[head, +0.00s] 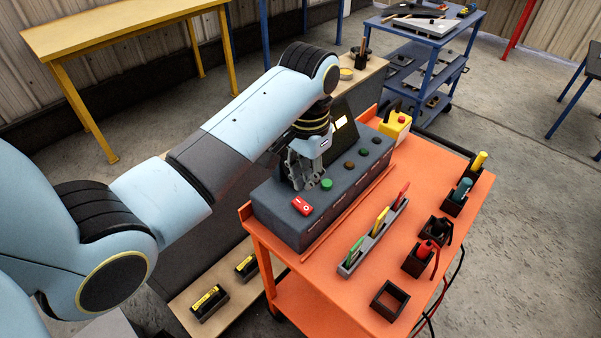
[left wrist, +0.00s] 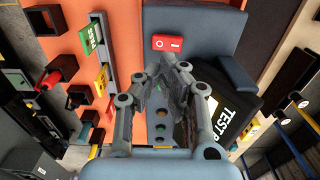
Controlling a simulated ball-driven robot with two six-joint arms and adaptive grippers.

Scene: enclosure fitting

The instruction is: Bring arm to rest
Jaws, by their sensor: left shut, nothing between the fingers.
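My left arm comes in from the left in the head view, and its gripper (head: 300,168) hangs pointing down over the dark enclosure (head: 273,203). The fingers are shut and empty, close to the green button (head: 326,184). I cannot tell whether they touch the enclosure. My right gripper is not in view.
The enclosure stands on an orange cart (head: 345,285). A grey rack (head: 372,240) holds green, yellow and red tags. Several small black holders (head: 390,300) line the right side. A blue cart (head: 430,50) and yellow table (head: 120,25) are farther back.

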